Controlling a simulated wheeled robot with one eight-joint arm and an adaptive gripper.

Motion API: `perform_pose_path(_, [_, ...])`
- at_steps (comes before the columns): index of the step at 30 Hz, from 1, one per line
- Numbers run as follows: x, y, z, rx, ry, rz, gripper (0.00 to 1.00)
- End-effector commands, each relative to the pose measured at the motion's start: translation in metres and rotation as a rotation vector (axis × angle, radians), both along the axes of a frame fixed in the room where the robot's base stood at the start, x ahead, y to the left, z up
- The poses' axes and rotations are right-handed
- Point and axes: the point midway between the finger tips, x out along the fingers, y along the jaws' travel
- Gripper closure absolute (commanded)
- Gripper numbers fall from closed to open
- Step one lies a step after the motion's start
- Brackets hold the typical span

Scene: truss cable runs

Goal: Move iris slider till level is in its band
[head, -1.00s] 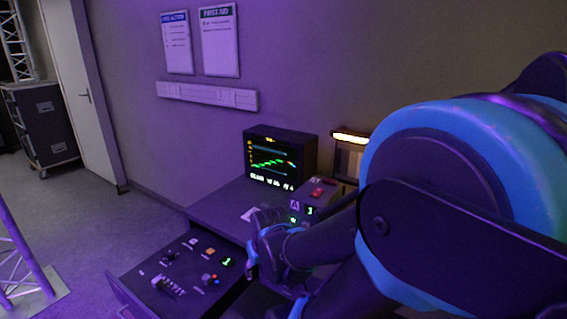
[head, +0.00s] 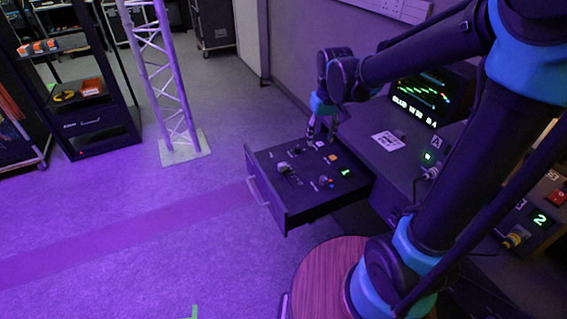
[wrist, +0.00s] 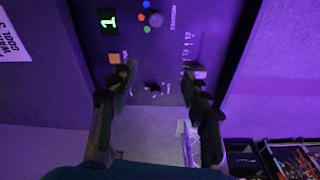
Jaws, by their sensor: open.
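The control panel (head: 316,199) is a dark pulled-out drawer with several controls. A light-capped control beside scale marks (wrist: 199,72) looks like a slider, and a small dark lever or knob (wrist: 154,89) is near it; their labels are too small to read, so I cannot tell which is iris. My gripper (head: 322,132) points down over the panel's far end, open and empty. In the wrist view its fingers (wrist: 159,80) stand either side of the small dark control, apparently apart from it. The monitor (head: 420,97) shows a coloured trace, partly behind my arm.
The panel also has an orange button (head: 332,158), a knob with coloured dots (head: 326,181) and a green "1" display (head: 346,172). The desk (head: 405,165) adjoins it on the right. A truss tower (head: 165,80) stands behind left. Floor in front is clear.

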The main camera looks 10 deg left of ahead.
Motion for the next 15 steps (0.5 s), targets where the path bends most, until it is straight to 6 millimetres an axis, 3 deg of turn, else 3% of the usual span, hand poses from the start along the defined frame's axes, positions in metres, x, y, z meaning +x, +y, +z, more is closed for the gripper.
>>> perform_pose_path(1, [0.008, 0.029, 0.006, -0.01, 0.023, 0.048, 0.52])
perform_pose_path(6, [0.017, 0.094, 0.018, -0.043, 0.079, 0.15, 0.52])
perform_pose_path(10, [0.018, 0.118, 0.023, -0.058, 0.101, 0.188, 0.52])
perform_pose_path(15, [0.018, 0.125, 0.016, -0.063, 0.107, 0.197, 0.52])
